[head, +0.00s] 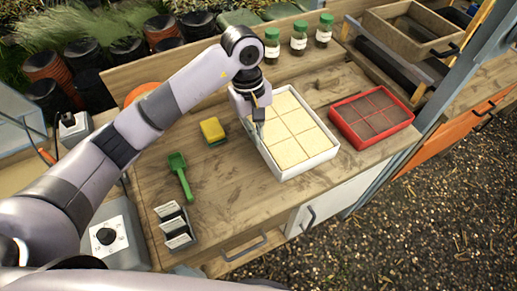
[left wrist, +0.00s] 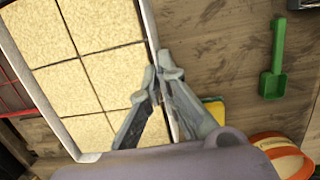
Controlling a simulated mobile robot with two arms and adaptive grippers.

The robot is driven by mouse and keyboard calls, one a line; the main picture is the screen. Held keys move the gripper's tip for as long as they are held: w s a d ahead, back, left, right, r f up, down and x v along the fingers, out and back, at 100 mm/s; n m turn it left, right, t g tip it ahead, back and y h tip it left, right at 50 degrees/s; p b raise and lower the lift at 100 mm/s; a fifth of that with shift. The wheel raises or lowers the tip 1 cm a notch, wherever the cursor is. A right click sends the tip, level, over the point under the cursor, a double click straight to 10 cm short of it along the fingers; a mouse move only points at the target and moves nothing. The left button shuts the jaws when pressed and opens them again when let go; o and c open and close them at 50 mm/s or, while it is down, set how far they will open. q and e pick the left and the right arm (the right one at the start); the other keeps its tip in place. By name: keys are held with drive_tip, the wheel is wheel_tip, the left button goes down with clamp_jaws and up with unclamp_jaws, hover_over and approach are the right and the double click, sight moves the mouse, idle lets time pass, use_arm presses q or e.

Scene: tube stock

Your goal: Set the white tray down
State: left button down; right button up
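The white tray (head: 312,163) is at the middle of the wooden bench, near its front edge, and holds pale yellow square blocks (head: 291,120). It looks level; I cannot tell whether its underside touches the bench. My left gripper (head: 260,124) is at the tray's left wall. In the left wrist view my left gripper (left wrist: 165,76) has one finger inside and one outside the white rim (left wrist: 149,25), with the tips closed together on it. My right gripper is not in view.
A red tray (head: 371,115) of dark blocks stands to the right. A yellow sponge (head: 212,129), a green scoop (head: 180,176) and a label holder (head: 175,228) lie to the left. Several green-capped jars (head: 298,38) stand behind. Bare bench (head: 225,185) lies left of the white tray.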

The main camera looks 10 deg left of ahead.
use_arm(q)
wheel_tip(320, 180, down, 6)
drive_tip(key=shift+w+d+f+p, duration=0.1)
drive_tip(key=shift+w+p, duration=0.05)
drive_tip(key=shift+p, duration=0.55)
wheel_tip(320, 180, down, 4)
drive_tip(key=shift+f+p, duration=0.2)
drive_tip(key=shift+p, duration=0.4)
drive_tip(key=shift+f, duration=0.15)
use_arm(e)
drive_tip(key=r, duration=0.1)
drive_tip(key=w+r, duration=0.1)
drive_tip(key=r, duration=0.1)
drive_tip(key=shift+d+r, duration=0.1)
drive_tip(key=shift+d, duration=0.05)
use_arm(q)
drive_tip(key=shift+f, duration=0.2)
drive_tip(key=c, duration=1.8)
unclamp_jaws()
drive_tip(key=shift+r, duration=0.1)
